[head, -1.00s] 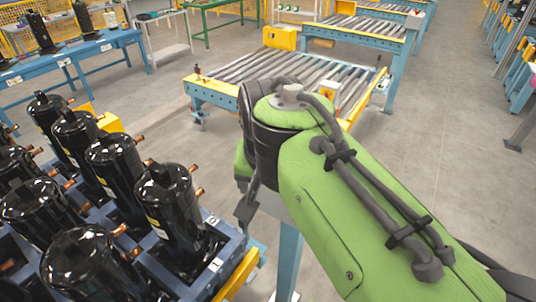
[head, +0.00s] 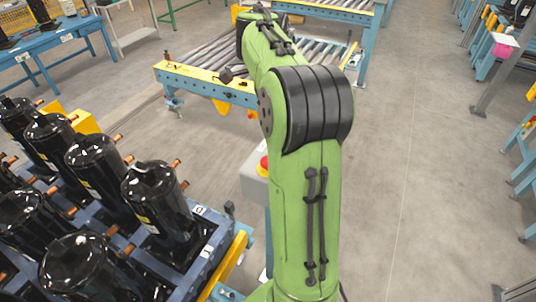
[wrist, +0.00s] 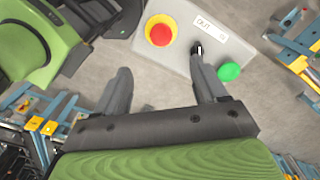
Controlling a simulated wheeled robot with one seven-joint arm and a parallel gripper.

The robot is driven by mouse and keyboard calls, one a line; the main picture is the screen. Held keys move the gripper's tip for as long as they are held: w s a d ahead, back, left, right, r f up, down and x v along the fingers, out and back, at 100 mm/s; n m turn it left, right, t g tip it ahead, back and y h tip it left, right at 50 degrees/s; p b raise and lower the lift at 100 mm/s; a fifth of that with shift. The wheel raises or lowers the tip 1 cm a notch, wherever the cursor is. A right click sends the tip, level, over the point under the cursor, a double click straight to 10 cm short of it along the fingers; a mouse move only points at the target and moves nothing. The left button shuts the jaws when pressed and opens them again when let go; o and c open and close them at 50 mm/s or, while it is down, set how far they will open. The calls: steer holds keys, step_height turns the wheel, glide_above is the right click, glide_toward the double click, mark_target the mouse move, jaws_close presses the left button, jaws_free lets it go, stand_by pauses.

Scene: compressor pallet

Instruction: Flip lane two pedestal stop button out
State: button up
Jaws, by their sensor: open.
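The pedestal's grey control box (wrist: 215,42) shows at the top of the wrist view. It carries a red stop button (wrist: 161,34) on a yellow base, a small black switch (wrist: 198,48), a green button (wrist: 229,72) and a white label reading OUT (wrist: 203,25). My gripper (wrist: 160,66) is open and empty. Its right fingertip appears beside the black switch; I cannot tell whether they touch. The red button lies beyond the gap between the fingers. In the head view the box (head: 252,180) and red button (head: 264,163) are partly hidden behind my green arm.
A blue rack (head: 205,262) of black compressors (head: 155,198) stands at the left. A roller conveyor (head: 205,85) lies beyond the pedestal, with a blue workbench (head: 62,45) at the far left. The floor (head: 400,190) right of my arm is clear.

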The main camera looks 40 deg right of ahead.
step_height(320, 180, down, 13)
steer(key=shift+d+r+b, duration=0.1)
steer(key=shift+d+b, duration=0.05)
steer(key=shift+b, duration=0.95)
steer(key=shift+w, duration=0.1)
